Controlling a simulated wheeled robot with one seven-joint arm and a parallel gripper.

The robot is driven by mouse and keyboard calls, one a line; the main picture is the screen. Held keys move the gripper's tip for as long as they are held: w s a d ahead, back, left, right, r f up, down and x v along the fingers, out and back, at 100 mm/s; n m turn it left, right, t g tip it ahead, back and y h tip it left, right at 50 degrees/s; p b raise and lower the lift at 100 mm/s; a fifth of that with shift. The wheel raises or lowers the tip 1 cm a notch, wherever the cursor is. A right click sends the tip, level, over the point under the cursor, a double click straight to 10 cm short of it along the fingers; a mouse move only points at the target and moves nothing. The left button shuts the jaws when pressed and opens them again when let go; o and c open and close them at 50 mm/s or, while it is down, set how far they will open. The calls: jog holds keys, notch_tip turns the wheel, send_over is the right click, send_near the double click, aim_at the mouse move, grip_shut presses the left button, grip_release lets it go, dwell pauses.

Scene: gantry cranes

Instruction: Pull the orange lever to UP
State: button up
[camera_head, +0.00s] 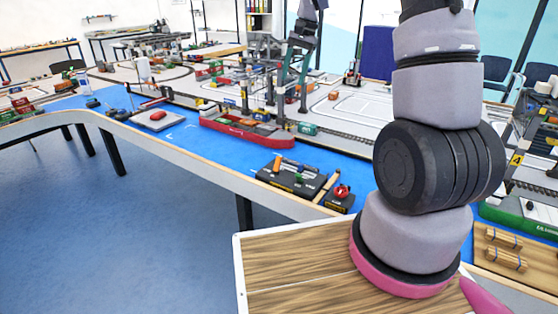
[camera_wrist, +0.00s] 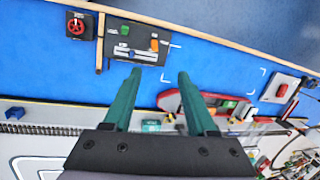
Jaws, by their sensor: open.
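The black control box (camera_head: 262,175) sits on the blue table near its front edge. Its orange lever (camera_head: 277,163) stands at the left end of the box. In the wrist view the orange lever (camera_wrist: 154,44) is at the right of the box (camera_wrist: 115,49), beside a green part and a blue part. Its UP marking is too small to read. My gripper (camera_wrist: 160,76) is open and empty, its two teal fingers apart. In the head view my gripper (camera_head: 292,86) hangs behind the box, over the model tracks. It touches neither box nor lever.
A smaller box with a red knob (camera_head: 342,191) stands right of the control box, with a wooden strip (camera_head: 327,187) between them. A red ship (camera_head: 245,132) lies behind. A grey plate with a red part (camera_head: 157,119) is further left. Blue table between is mostly clear.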

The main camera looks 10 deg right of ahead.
jog(key=w+f+m+g, duration=0.1)
jog(key=w+f, duration=0.2)
jog(key=f, duration=0.3)
jog(key=w+f+g, duration=0.1)
jog(key=w+f, duration=0.2)
jog(key=f, duration=0.4)
jog(key=g, duration=0.2)
send_near(279, 161)
jog(key=shift+m, duration=0.4)
jog(key=x, duration=0.9)
jog(key=shift+w+f, duration=0.35)
grip_shut()
